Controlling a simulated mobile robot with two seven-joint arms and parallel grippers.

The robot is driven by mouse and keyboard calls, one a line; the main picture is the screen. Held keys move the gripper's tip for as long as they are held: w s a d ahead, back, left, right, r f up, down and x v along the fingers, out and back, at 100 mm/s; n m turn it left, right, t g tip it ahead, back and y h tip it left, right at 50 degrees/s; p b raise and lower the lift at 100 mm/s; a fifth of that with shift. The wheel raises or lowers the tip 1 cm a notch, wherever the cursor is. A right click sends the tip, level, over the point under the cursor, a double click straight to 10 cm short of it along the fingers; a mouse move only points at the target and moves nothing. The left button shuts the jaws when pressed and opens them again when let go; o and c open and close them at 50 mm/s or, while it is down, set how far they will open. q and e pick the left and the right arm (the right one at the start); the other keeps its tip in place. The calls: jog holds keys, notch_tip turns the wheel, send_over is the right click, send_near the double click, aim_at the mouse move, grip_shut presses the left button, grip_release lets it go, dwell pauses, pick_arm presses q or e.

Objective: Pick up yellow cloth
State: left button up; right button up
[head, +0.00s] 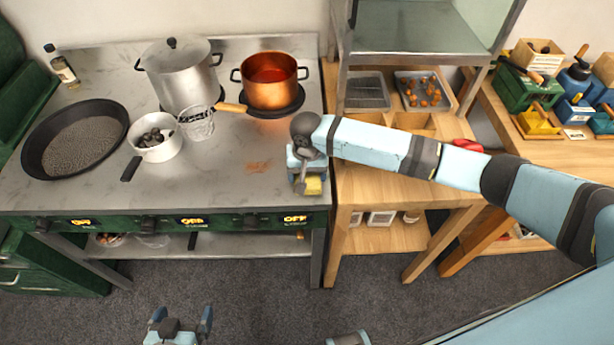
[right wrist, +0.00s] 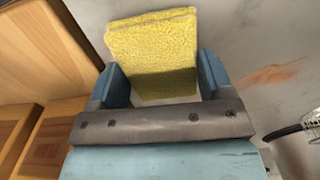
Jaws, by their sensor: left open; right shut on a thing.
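The yellow cloth (right wrist: 152,50) is a folded, textured pad between the two blue fingers of my right gripper (right wrist: 162,85) in the right wrist view. The gripper is shut on it. In the head view the cloth (head: 313,186) shows just below my right gripper (head: 308,178), over the front right corner of the grey stove top. I cannot tell whether the cloth touches the surface. My left gripper (head: 181,322) is open and empty at the bottom of the head view, in front of the stove and away from the cloth.
A reddish stain (head: 258,166) marks the stove top (head: 225,185) left of my right gripper. A copper pot (head: 270,83), a steel pot (head: 180,75), a white saucepan (head: 155,150), a wire basket (head: 196,124) and a black pan (head: 35,150) stand there. A wooden table (head: 380,182) adjoins on the right.

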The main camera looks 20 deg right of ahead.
aim_at(307, 176)
jog(key=shift+r, duration=0.1)
notch_tip(307, 176, up, 20)
dwell(0.5)
